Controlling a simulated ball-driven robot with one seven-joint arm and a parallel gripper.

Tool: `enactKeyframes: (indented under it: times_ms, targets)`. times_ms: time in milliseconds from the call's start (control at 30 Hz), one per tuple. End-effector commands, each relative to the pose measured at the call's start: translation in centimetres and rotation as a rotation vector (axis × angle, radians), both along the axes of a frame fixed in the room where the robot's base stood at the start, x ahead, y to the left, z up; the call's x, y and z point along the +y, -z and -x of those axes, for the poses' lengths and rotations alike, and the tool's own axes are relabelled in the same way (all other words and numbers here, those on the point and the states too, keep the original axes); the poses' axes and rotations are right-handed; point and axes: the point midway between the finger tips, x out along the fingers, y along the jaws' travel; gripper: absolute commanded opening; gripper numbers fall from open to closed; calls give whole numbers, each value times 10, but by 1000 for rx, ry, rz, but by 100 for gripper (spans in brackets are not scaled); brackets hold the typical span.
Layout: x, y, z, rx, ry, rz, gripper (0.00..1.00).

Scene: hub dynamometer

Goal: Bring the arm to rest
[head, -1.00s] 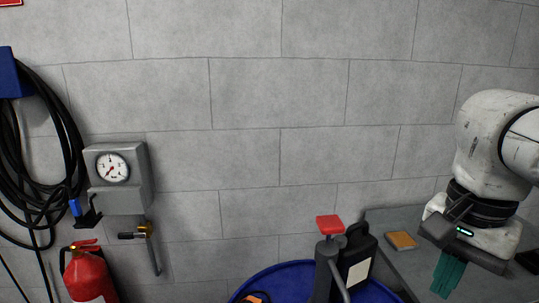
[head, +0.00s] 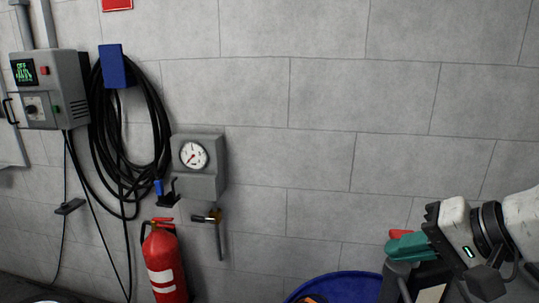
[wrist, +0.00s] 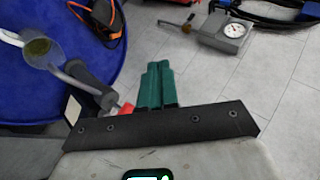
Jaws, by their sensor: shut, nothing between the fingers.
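My gripper (head: 407,243) has green fingers and shows at the lower right of the head view. It points left, and its fingers are closed together with nothing between them. In the wrist view its fingers (wrist: 157,86) stand side by side at the centre. In the head view the gripper lies in front of the pump's red knob (head: 400,234) and partly hides it. I cannot tell how far apart the two are. My wrist and forearm come in from the right edge.
A blue drum (head: 340,288) is below, with the pump and orange-black object (wrist: 103,14) on its top. A gauge box (head: 198,168), coiled black hose (head: 160,120) and control box (head: 52,90) hang on the wall. A red fire extinguisher (head: 165,265) stands left of the drum.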

Motion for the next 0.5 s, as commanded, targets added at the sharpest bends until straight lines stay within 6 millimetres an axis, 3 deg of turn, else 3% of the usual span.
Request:
enactKeyframes:
  times_ms: [267,367,500]
  targets:
    - [14,90,-5,-80,-10,2,0]
    - [15,135,7,-66,-10,49,0]
    - [15,206,38,-9,-29,154,0]
